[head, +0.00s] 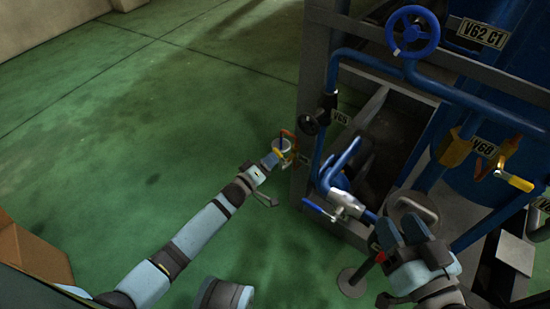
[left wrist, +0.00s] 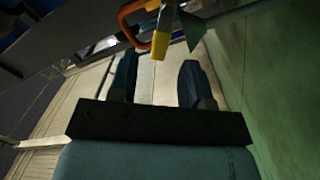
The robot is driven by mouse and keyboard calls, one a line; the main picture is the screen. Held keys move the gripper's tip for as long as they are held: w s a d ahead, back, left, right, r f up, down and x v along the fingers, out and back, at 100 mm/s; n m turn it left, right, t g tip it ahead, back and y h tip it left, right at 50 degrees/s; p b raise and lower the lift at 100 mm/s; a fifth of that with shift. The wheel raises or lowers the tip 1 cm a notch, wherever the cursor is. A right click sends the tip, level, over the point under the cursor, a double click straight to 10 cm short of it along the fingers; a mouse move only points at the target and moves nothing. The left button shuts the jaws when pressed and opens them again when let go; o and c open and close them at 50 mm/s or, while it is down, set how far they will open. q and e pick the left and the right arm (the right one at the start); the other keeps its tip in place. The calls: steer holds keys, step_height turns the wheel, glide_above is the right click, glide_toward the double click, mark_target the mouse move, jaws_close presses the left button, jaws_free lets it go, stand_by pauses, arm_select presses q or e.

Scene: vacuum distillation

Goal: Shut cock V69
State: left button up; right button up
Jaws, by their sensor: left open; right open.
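My left gripper (head: 281,150) is at the left corner of the frame, by a small orange and yellow cock handle (head: 290,150). A small tag (head: 304,159) beside it is too small to read, so I cannot confirm it is V69. In the left wrist view my left gripper (left wrist: 157,75) is open and its fingers are empty. The handle's orange loop and yellow end (left wrist: 160,45) show just past the fingertips; I cannot tell whether they touch. My right gripper (head: 401,230) is open in front of the blue pipework, near a grey metal handle.
The grey frame (head: 318,55) carries blue pipes, a blue handwheel (head: 415,32), a black knob (head: 311,122) by tag V65 and a yellow-handled cock (head: 505,160) by tag V68. A silver fitting (head: 345,203) sits low in front. Green floor (head: 130,110) on the left is clear.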

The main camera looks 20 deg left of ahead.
mark_target(280, 156)
arm_select(q)
steer(key=shift+b+x, duration=0.55)
steer(key=shift+x, duration=1.45)
arm_select(e)
steer(key=shift+f+g, duration=0.4)
steer(key=shift+f, duration=0.55)
arm_select(q)
jaws_close()
arm_select(e)
steer(key=shift+r, duration=0.15)
